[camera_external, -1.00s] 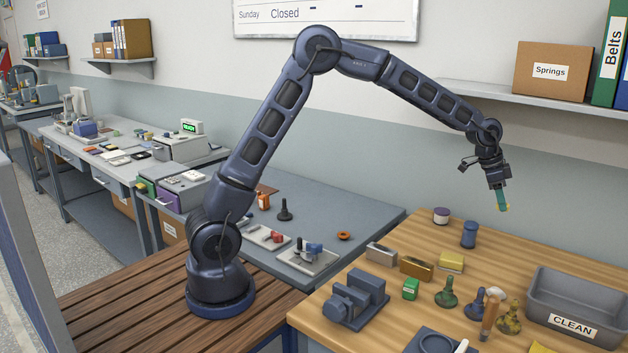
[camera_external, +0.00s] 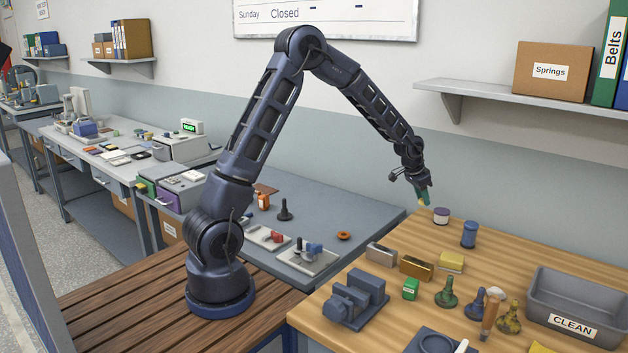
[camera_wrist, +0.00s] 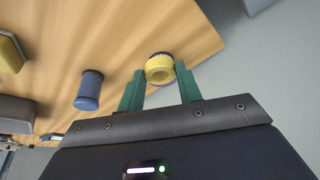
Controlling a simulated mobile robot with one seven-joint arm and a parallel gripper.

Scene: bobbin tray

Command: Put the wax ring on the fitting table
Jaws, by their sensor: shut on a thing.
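My gripper (camera_external: 424,197) is shut on a small yellow ring, the wax ring (camera_wrist: 159,70), between its green fingers. In the external view it hangs in the air above the far left edge of the wooden table (camera_external: 400,235), tilted downward. The ring is mostly hidden by the fingers there. In the wrist view the ring's open hole faces the camera. A grey-blue table (camera_external: 365,205), which seems to be the fitting table though no label shows, stands left of the wooden one. An orange ring (camera_external: 343,236) lies on it.
Blocks, a vise (camera_external: 355,300), stamps and a grey CLEAN bin (camera_external: 577,305) occupy the wooden table. The grey-blue table's far right part is clear; fixtures (camera_external: 307,260) stand toward its front.

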